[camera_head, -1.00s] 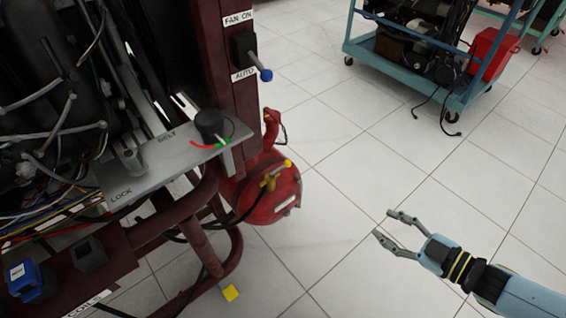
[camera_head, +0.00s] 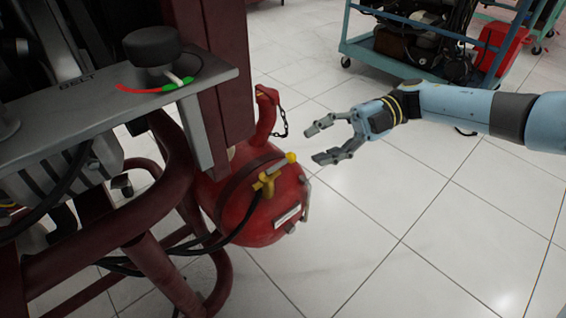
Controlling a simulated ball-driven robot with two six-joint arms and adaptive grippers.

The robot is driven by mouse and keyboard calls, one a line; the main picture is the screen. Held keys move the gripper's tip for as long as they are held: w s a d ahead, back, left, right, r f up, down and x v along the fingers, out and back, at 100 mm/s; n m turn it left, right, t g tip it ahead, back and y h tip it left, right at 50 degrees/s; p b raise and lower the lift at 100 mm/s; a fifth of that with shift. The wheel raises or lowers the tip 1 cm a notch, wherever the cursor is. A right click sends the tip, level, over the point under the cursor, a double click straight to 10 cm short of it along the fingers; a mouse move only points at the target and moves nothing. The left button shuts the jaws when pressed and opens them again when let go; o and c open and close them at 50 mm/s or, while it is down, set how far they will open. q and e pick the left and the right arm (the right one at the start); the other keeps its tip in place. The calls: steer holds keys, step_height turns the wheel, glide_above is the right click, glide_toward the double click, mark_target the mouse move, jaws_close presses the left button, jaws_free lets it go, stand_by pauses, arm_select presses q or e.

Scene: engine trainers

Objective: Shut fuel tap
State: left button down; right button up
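The fuel tap (camera_head: 268,183) is a brass valve with a pale lever ending in a yellow knob (camera_head: 291,157). It sits on the front of a red fuel tank (camera_head: 240,205), and a black hose runs from it to the lower left. The lever points up and to the right. My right gripper (camera_head: 316,144) is open and empty, to the right of and slightly above the yellow knob, with its fingers pointing left. A gap shows between its fingertips and the knob. My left gripper is not in view.
A grey panel (camera_head: 100,108) with a black knob (camera_head: 152,47) juts out at upper left on a dark red frame (camera_head: 207,70). A chain hangs by the tank's filler neck (camera_head: 265,112). A blue trolley (camera_head: 400,66) with a red box stands behind. Tiled floor lies clear at right.

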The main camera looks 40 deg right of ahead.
mark_target(292, 155)
steer(key=b+x, duration=0.1)
steer(key=x, duration=0.5)
steer(key=shift+a+f, duration=0.15)
steer(key=shift+f, duration=0.05)
steer(key=shift+w+a, duration=0.2)
steer(key=shift+a, duration=0.4)
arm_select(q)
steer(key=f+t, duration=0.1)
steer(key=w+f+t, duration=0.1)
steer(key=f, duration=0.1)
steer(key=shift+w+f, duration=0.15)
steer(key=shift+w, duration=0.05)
arm_select(e)
jaws_close()
